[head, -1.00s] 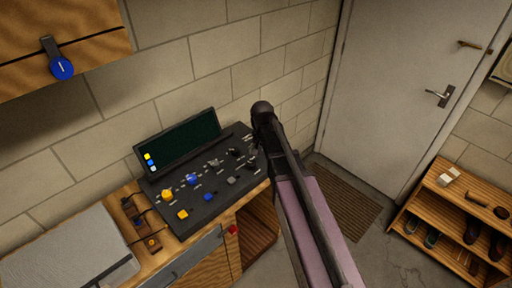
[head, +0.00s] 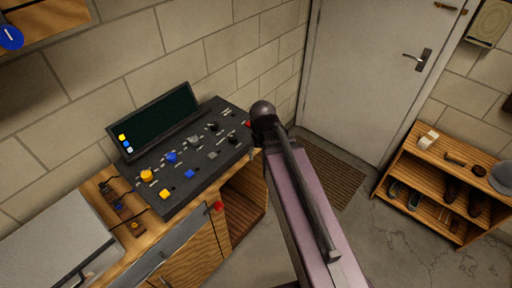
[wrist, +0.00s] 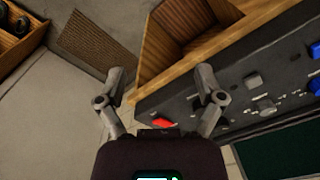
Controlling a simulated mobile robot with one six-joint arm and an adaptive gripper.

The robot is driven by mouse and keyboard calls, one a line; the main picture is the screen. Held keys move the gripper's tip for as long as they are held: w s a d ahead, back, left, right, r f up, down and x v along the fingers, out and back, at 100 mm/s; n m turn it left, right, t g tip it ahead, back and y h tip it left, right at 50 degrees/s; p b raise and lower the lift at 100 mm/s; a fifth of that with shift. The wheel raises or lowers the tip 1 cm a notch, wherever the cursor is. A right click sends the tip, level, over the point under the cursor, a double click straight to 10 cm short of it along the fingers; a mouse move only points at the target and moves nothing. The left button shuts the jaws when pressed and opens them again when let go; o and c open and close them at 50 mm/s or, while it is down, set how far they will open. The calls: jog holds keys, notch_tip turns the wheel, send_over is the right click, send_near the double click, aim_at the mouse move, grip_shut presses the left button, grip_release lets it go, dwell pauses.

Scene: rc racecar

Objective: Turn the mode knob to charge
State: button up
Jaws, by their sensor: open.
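A dark control panel (head: 203,163) with a black screen (head: 155,120) sits on the wooden bench against the wall. It carries a yellow knob (head: 146,175), a blue knob (head: 170,157), a grey knob (head: 194,140), a black knob (head: 213,127) and smaller square buttons. A red part (head: 248,124) is at its right end. Labels are too small to read, so I cannot tell which is the mode knob. In the wrist view my gripper (wrist: 160,86) is open and empty near the panel's end, with the red part (wrist: 162,122) between and below its fingers. The head view hides the fingers behind my arm.
A red piece (head: 217,207) is on the bench front. An open wooden compartment (head: 242,205) is under the panel. A grey lidded box (head: 48,245) is at left. A shoe shelf (head: 440,185), door (head: 355,75) and doormat (head: 330,170) are at right. The floor between is clear.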

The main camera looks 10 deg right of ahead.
jog(key=shift+s+d+f+n, duration=0.15)
jog(key=shift+s+d+f, duration=0.05)
jog(key=shift+s, duration=0.45)
jog(key=shift+s+d+f+n, duration=0.15)
jog(key=shift+s+d+f, duration=0.05)
jog(key=shift+s, duration=0.45)
dwell(0.6)
